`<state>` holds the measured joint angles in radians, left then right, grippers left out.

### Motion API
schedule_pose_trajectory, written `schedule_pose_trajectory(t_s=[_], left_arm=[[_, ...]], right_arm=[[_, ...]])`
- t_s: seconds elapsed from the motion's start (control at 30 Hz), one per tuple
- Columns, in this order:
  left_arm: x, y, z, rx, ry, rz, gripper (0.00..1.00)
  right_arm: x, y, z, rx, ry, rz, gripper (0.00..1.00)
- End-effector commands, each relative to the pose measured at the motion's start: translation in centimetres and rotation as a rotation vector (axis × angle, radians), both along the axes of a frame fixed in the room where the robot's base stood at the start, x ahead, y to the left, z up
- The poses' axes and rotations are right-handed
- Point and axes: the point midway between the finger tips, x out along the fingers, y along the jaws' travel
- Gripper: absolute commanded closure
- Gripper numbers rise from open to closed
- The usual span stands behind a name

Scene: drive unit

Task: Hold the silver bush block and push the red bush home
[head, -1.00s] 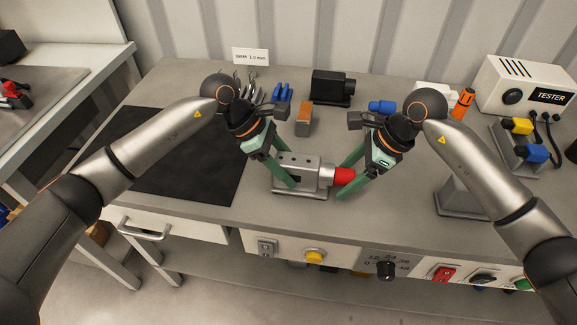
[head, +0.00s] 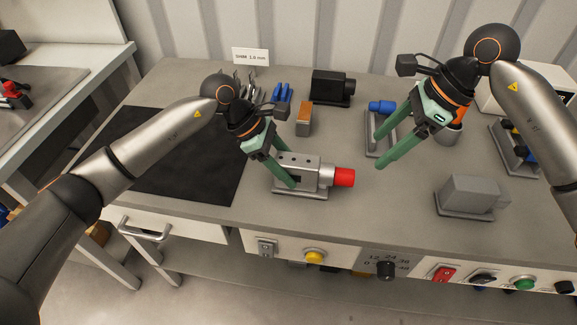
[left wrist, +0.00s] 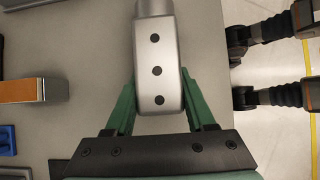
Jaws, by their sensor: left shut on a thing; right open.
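The silver bush block (head: 300,172) stands on its base plate near the bench's front edge. The red bush (head: 344,177) sticks out of its right side; how deep it sits I cannot tell. My left gripper (head: 287,168) is shut on the block's left part, a green finger on each side. The left wrist view shows the block (left wrist: 157,70) from above with dark holes in its top, between the fingers (left wrist: 160,105). My right gripper (head: 380,152) is open and empty, raised to the right of the red bush and apart from it.
A grey block on a plate (head: 468,195) stands at the right front. A blue part (head: 381,106), an orange-topped block (head: 304,118) and a black box (head: 331,86) stand behind. A black mat (head: 180,160) lies left. Switches line the front panel.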

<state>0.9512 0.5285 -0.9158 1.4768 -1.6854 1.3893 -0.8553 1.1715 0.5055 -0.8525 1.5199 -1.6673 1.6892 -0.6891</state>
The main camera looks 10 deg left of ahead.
Motion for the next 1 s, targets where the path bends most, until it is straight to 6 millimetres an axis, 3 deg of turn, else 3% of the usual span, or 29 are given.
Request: schedule_pose_trajectory(t_s=[0.07,0.1,0.4,0.77,1.0], left_arm=[[0.0,0.1,-0.1,0.002,0.001,0.002,1.0],[0.0,0.1,-0.1,0.002,0.001,0.002,0.43],[0.0,0.0,0.0,0.001,0.001,0.001,0.1],[0.1,0.5,0.7,0.001,-0.001,0.002,0.1],[0.1,3.2,4.5,0.002,-0.004,0.004,0.1]], right_arm=[[0.0,0.0,0.0,0.0,0.0,0.0,0.22],[0.0,0.0,0.0,0.0,0.0,0.0,0.22],[0.0,0.0,-0.1,0.0,0.0,0.0,0.22],[0.0,0.0,0.0,0.0,0.001,0.0,0.22],[0.0,0.0,0.0,0.0,0.0,0.0,0.22]])
